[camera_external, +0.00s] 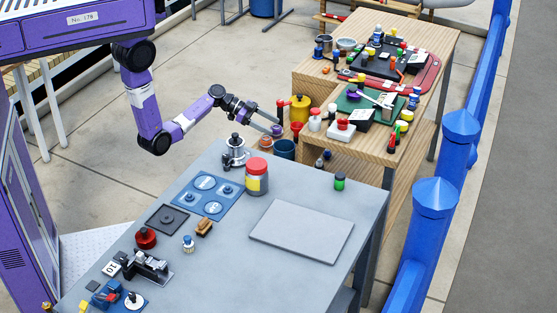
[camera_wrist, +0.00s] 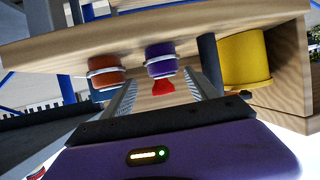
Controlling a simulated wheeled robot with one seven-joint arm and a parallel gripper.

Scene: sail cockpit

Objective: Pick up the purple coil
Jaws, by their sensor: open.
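The purple coil (camera_wrist: 161,52) is a short purple cylinder with a pale metal ring around it. In the wrist view it appears in line with the gap between my fingers, near their far ends. In the external view a small purple piece (camera_external: 277,129) shows close to my fingertips, at the left edge of the wooden bench. My gripper (camera_external: 278,118) is open and reaches right toward it; its two fingers also show in the wrist view (camera_wrist: 160,78). I cannot tell whether either finger touches the coil.
An orange coil (camera_wrist: 105,72) sits left of the purple one, and a red piece (camera_wrist: 162,87) shows between the fingers. A yellow container (camera_external: 299,108) stands close to the right of my gripper. A blue cup (camera_external: 284,149) is just below. The grey table (camera_external: 240,260) holds several parts.

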